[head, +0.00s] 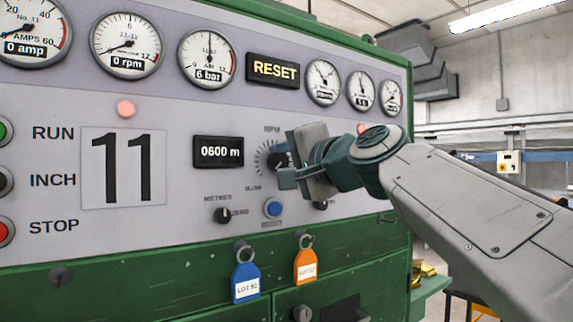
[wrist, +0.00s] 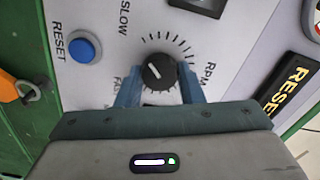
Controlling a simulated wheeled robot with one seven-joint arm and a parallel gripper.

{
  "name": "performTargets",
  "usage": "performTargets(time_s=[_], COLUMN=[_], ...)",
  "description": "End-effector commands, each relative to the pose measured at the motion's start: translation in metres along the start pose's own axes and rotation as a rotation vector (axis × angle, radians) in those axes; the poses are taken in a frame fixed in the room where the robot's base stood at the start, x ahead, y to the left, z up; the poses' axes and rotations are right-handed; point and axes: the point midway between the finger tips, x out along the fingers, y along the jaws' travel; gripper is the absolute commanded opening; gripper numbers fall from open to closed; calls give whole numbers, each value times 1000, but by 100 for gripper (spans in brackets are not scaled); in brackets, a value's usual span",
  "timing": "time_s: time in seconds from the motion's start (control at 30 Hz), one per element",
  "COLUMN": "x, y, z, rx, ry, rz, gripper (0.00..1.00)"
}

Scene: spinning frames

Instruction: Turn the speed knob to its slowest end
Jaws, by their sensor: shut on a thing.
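The speed knob (wrist: 158,72) is a round black dial on the light panel, with a tick scale around it and the label RPM. In the wrist view, SLOW is printed at upper left and FAST, partly hidden, at lower left. A short pale mark shows on the knob's left part; its exact reading is hard to tell. My gripper (wrist: 158,79) has its two blue fingers on either side of the knob, shut on it. In the head view the knob (head: 277,158) is partly covered by my gripper (head: 289,172).
A blue RESET button (head: 272,208) and a black METRES knob (head: 222,215) sit below. A 0600 m display (head: 218,152) is to the left. The rpm gauge (head: 126,45) reads near zero. Blue (head: 246,281) and orange (head: 305,266) tags hang underneath.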

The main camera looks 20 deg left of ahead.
Motion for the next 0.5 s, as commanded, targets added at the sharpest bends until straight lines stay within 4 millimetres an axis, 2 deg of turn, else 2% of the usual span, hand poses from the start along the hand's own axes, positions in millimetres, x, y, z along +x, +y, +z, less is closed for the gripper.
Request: performTargets(time_s=[0.23,0.27,0.33,0.5], x=[1,1,1,0], y=[1,1,1,1], z=[1,1,1,0], rx=[-1,-1,-1,0], ry=[-3,-3,-3,-1], rz=[2,2,2,1], gripper=[11,37,56,56])
